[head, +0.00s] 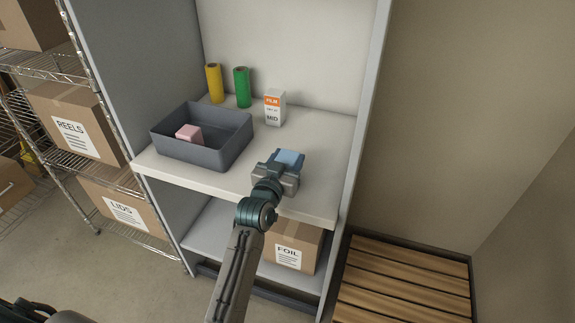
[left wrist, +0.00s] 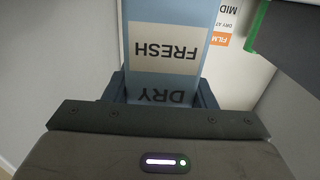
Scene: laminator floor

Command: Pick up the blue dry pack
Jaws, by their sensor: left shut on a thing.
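The blue dry pack (head: 290,157) is at the front of the white shelf, held in my left gripper (head: 279,168). In the left wrist view the light blue pack (left wrist: 168,35) stands between the two fingers (left wrist: 160,92). Its label reads FRESH and DRY upside down. The left gripper is shut on the pack. The gripper hides the pack's lower part, and I cannot tell whether it touches the shelf. My right gripper is not in view.
A grey bin (head: 232,150) with a pink block (head: 189,134) stands left on the shelf. A yellow roll (head: 214,84), a green roll (head: 242,88) and a white-orange FILM box (head: 275,108) stand behind. The cabinet's right wall (head: 366,110) is close. A FOIL carton (head: 294,247) sits below.

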